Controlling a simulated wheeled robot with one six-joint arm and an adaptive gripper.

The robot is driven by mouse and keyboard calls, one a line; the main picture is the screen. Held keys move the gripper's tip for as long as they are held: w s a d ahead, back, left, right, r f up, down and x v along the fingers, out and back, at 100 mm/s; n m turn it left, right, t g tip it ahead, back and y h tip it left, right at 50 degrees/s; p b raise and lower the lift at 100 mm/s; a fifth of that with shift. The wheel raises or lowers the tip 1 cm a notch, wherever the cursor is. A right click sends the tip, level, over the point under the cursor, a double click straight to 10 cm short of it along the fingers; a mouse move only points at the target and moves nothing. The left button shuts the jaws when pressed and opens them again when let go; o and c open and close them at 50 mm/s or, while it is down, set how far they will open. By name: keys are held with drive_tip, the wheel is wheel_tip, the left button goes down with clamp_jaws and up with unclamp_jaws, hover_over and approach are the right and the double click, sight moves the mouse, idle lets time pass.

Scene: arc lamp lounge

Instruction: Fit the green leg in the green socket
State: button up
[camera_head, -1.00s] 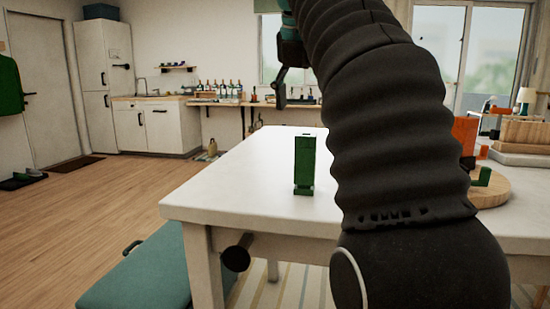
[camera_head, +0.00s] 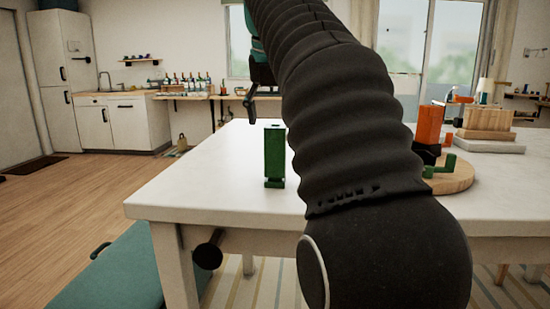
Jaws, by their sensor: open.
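The green leg (camera_head: 274,155) is a block-like piece with a notched lower end. It stands upright on the white table (camera_head: 205,185), left of my arm. My gripper (camera_head: 250,108) is open and empty, raised up and left of the leg's top in the picture. It is partly hidden by my arm, and I see a gap between it and the leg. At the right, a green piece (camera_head: 442,166), possibly the green socket, shows on a round wooden board (camera_head: 455,182). It is small and partly hidden by my arm, so its opening cannot be made out.
An orange block (camera_head: 430,125) and a dark piece stand by the round board. A wooden block on a pale base (camera_head: 488,145) is behind it. My black arm covers the middle of the table. The table top left of the leg is clear. A teal bench (camera_head: 110,270) is below.

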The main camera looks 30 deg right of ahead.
sight(275, 133)
drive_tip(key=shift+b+x, duration=0.9)
drive_tip(key=shift+x, duration=2.4)
drive_tip(key=shift+c, duration=0.2)
clamp_jaws()
drive_tip(key=shift+r, duration=0.1)
